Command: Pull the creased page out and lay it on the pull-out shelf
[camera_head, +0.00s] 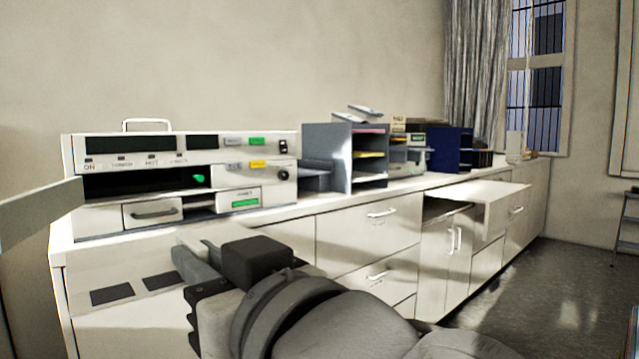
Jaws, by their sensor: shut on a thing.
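The page (130,268), pale with two dark rectangles, is in front of the counter at the lower left. My gripper (192,260) is shut on its right part and holds it clear of the machine (225,143). The fingers hide part of the page, and I cannot make out a crease. The pull-out shelf (490,194) juts from the cabinet row farther right, its pale top bare. A dark gap shows under its left side.
The machine stands on the white counter (315,203), with an open slot and a flap (38,212) sticking out at left. Grey paper trays (330,158) and a blue holder (448,150) stand farther along. The floor (570,290) at right is clear.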

